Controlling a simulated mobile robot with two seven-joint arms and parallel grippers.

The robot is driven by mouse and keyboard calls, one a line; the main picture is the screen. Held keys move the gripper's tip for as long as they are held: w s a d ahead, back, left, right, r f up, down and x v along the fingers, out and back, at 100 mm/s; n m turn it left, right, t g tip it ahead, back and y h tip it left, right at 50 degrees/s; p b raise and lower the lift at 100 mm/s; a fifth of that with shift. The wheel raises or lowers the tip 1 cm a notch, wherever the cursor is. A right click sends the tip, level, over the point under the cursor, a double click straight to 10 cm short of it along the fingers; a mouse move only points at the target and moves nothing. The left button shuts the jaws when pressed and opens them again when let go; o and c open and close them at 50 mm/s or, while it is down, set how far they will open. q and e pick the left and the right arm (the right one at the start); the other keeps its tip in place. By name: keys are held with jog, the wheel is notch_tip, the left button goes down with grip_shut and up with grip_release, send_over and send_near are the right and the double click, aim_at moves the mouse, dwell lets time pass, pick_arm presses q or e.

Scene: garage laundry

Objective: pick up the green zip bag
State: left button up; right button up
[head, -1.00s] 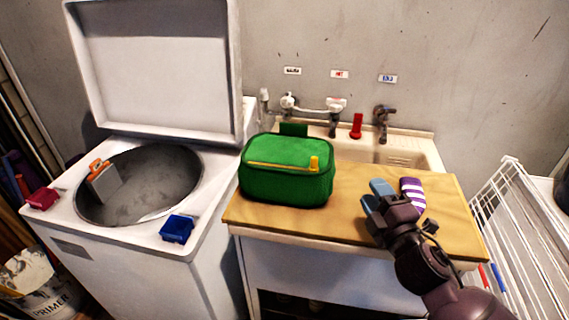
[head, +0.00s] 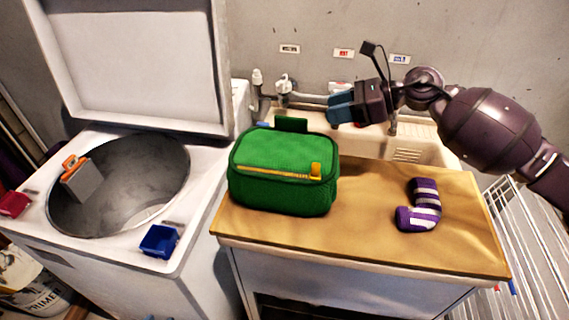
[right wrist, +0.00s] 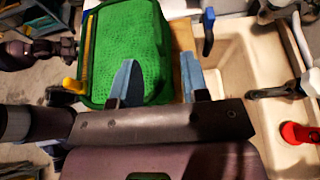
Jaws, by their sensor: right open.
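The green zip bag (head: 283,172) stands upright on the wooden board beside the sink. It has a yellow zip and pull at the front and a green tab at the back. It also shows in the right wrist view (right wrist: 128,40). My right gripper (head: 341,108) is open and empty, above and behind the bag's right back corner, its blue fingers pointing left. In the right wrist view, one finger of the right gripper (right wrist: 158,80) overlaps the bag's edge and the other lies beyond it, towards the sink. Contact cannot be told. My left gripper is not seen.
A purple-striped sock-like item (head: 422,206) lies on the wooden board (head: 365,235). The sink (head: 410,146) with taps is behind. The open washer (head: 115,245) stands left, with a blue box (head: 159,241) on its rim. A white wire rack (head: 535,250) is at right.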

aim_at(298, 118)
jog(key=x, duration=1)
jog(key=shift+a+f+p, duration=0.15)
jog(key=shift+a+p, duration=0.15)
jog(key=shift+s, duration=0.1)
jog(key=shift+c, duration=0.4)
grip_shut()
